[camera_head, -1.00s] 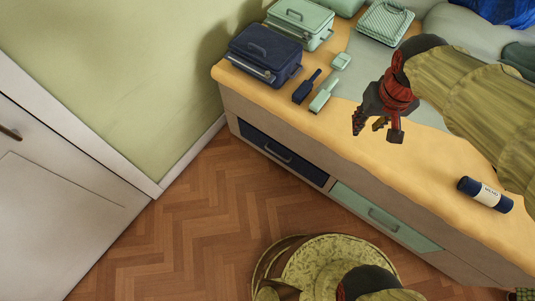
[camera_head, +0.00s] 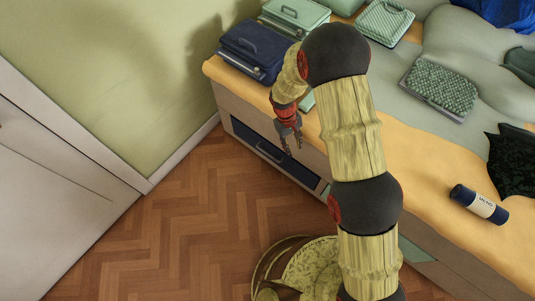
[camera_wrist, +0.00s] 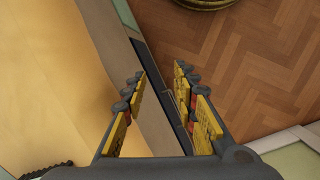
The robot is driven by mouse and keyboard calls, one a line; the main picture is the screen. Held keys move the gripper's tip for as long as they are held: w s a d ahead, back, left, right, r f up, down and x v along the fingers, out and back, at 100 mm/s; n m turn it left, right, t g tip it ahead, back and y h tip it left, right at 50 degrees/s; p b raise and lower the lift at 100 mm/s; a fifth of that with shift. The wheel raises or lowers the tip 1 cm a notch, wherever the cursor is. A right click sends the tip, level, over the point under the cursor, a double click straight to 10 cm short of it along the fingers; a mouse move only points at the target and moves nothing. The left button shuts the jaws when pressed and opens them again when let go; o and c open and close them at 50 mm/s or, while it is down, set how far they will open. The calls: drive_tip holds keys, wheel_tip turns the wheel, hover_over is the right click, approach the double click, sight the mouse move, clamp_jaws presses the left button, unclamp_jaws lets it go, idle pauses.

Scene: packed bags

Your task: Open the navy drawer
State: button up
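The navy drawer (camera_head: 250,137) sits in the front of the bed base, at the left end. It looks shut, flush with the front. Its bar handle (camera_head: 268,154) runs along its face. My gripper (camera_head: 293,147) points down just above and in front of the drawer's right part, apart from the handle as far as I can tell. In the wrist view my gripper (camera_wrist: 160,75) has its fingers spread with nothing between them. The drawer (camera_wrist: 150,68) shows there as a dark strip behind the fingers, partly hidden.
A mint drawer (camera_head: 415,251) to the right is mostly hidden by my arm. The wooden floor (camera_head: 190,215) before the navy drawer is clear.

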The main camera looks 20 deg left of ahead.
drive_tip(key=w+a+f+n+t, duration=0.1)
drive_tip(key=w+a+f, duration=0.15)
drive_tip(key=f, duration=0.45)
drive_tip(key=w+a+f+n, duration=0.1)
drive_tip(key=a+f, duration=0.2)
drive_tip(key=f, duration=0.4)
drive_tip(key=n+t+y+b, duration=0.1)
drive_tip(key=n+t+y, duration=0.1)
drive_tip(key=n, duration=0.1)
approach(268, 154)
drive_tip(key=f+b, duration=0.1)
drive_tip(key=f, duration=0.1)
drive_tip(key=f+b, duration=0.1)
drive_tip(key=f, duration=0.1)
drive_tip(key=w+f+b, duration=0.1)
drive_tip(key=f, duration=0.2)
drive_tip(key=shift+d+f, duration=0.15)
drive_tip(key=shift+w+f, duration=0.15)
drive_tip(key=shift+f, duration=0.2)
drive_tip(key=c, duration=0.4)
drive_tip(key=c, duration=0.3)
clamp_jaws()
